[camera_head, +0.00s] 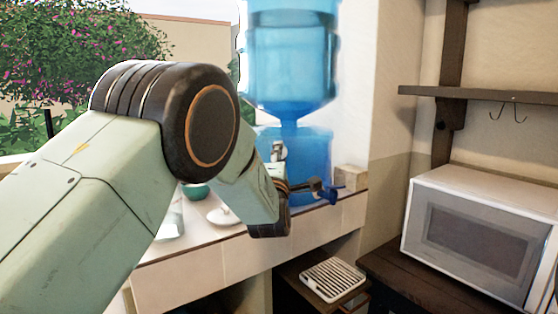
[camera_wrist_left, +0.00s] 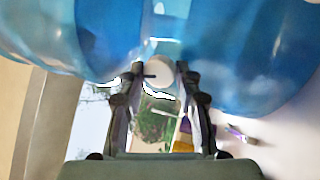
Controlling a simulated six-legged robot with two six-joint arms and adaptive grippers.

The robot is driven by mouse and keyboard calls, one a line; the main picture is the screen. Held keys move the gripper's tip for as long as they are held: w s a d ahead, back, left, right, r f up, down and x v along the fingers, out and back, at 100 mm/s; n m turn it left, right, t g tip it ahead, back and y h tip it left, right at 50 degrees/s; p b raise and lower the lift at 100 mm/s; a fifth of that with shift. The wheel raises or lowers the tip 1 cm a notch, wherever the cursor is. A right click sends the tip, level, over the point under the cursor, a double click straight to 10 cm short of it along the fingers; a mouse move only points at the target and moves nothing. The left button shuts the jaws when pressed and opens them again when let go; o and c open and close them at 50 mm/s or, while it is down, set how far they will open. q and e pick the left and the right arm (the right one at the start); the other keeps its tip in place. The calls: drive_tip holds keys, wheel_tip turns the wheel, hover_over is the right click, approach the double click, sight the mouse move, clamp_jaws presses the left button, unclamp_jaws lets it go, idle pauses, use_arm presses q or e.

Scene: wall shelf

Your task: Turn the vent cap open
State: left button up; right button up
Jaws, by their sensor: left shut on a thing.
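A pale round knob, which I take to be the vent cap (camera_wrist_left: 158,70), sits against the blue bottle surface in the left wrist view. My left gripper (camera_wrist_left: 160,69) has one dark finger on each side of it and is shut on it. In the head view my left arm reaches in front of the blue water dispenser (camera_head: 293,158) and hides part of it. The cap cannot be made out clearly there, nor can its turn angle. A large blue bottle (camera_head: 290,55) stands upside down on the dispenser. My right gripper is not in view.
The dispenser stands on a pale counter (camera_head: 210,268) with a green bowl (camera_head: 195,191) and a white lidded dish (camera_head: 222,216). A white microwave (camera_head: 485,235) stands at right below a dark wall shelf (camera_head: 480,95). A slatted white tray (camera_head: 332,280) lies below the counter.

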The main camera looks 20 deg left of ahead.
use_arm(q)
drive_tip(key=shift+f, duration=0.1)
idle(0.4)
drive_tip(key=o, duration=1.1)
drive_tip(key=shift+o, duration=0.2)
drive_tip(key=v, duration=0.7)
drive_tip(key=shift+s, duration=0.25)
drive_tip(key=shift+d+f, duration=0.1)
